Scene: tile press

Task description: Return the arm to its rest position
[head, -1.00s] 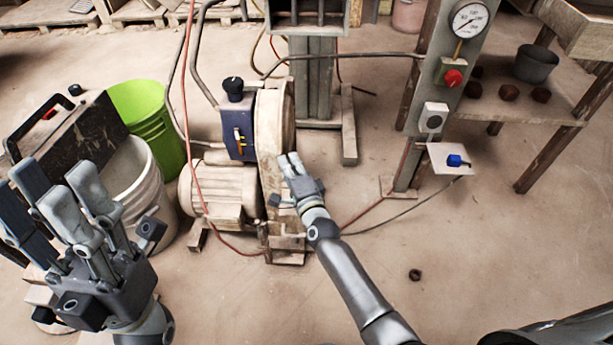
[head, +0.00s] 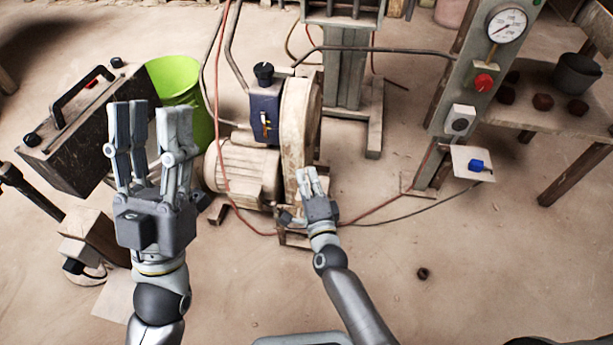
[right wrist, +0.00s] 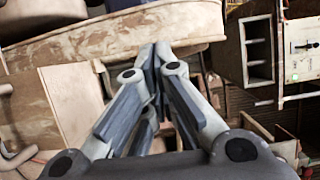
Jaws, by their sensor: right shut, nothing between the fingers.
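My left gripper (head: 150,112) stands upright at the left of the head view, with its fingers apart and nothing between them. It is in front of the green bucket's side and the dark toolbox. My right gripper (head: 308,174) is lower centre in the head view, in front of the motor's wheel housing (head: 300,120). Its fingers are together and empty. In the right wrist view, the fingertips (right wrist: 155,55) meet at the centre with nothing held, and a worn beige curved part (right wrist: 120,45) lies beyond them.
The green bucket (head: 183,80) and dark toolbox (head: 70,135) are at left. The motor (head: 240,172) has a red hose beside it. The gauge post (head: 470,85) and a bench with a dark pot (head: 577,74) stand at right. The floor at lower right is mostly clear.

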